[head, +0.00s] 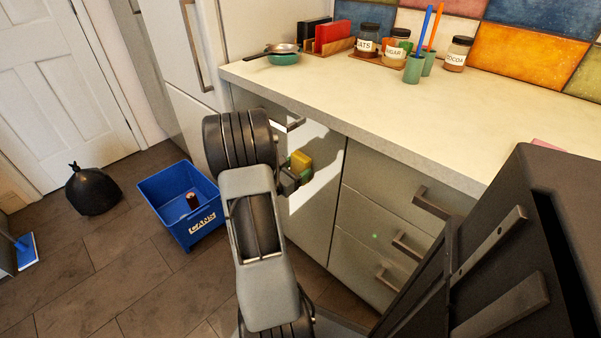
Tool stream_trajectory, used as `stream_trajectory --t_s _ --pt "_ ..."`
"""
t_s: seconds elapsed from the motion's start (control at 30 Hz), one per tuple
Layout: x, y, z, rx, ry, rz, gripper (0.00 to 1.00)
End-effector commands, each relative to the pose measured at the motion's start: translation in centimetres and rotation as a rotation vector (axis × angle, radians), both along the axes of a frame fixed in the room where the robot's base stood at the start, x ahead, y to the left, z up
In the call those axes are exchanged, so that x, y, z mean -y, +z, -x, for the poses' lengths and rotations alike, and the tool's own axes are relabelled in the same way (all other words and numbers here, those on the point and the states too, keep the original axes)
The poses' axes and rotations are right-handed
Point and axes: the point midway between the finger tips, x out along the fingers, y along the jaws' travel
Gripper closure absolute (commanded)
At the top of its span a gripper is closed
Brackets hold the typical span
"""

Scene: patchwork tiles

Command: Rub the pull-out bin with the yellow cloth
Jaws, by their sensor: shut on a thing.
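The yellow cloth (301,159) is a small folded pad, with some green showing on it. It is beside the front of a pale grey-green cabinet unit with a bar handle near its top, which looks like the pull-out bin (315,208). My gripper (293,175) is shut on the cloth in front of the upper part of this panel. My arm hides the panel's left side and part of the gripper. I cannot tell whether the cloth touches the panel.
Drawers with protruding handles (408,246) stand to the right. The counter (400,115) above holds jars, a rack and a pan (285,57). A blue cans crate (183,207) and a black bag (92,190) stand on the floor at left.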

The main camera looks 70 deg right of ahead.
Motion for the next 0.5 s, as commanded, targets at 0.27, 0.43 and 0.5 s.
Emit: stream_trajectory --t_s 0.27,0.43,0.5 --pt "0.7 0.2 -1.2 0.004 0.005 0.007 0.57" --pt "1.0 0.2 -2.6 0.005 0.006 0.007 0.57" --pt "1.2 0.2 -3.2 0.005 0.006 0.007 0.57"
